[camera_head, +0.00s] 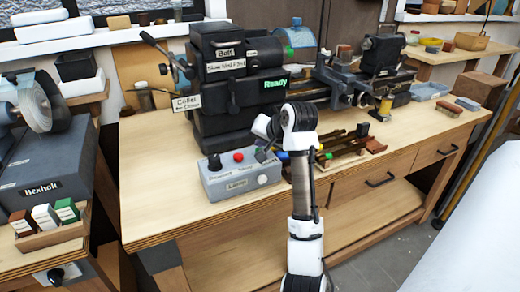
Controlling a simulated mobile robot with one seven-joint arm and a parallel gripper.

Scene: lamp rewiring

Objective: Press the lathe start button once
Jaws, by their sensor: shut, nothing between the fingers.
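A grey control box (222,186) stands at the front edge of the wooden bench, before the black lathe (225,120). On its top are a black knob (214,161) and a red button (238,157). Small labels run along its front, too small to read surely. My gripper (263,154) is shut and empty, pointing down over the box's right part, right of the red button. It hides that part of the top; I cannot tell which button is the start button, or whether the gripper touches anything. The lathe's display (275,83) reads "Ready" in green.
My arm rises in front of the bench. Tools in a wooden rack (345,148) lie right of the box. A grinder (40,100) and a block tray (50,232) stand at left. The bench top (150,195) left of the box is clear.

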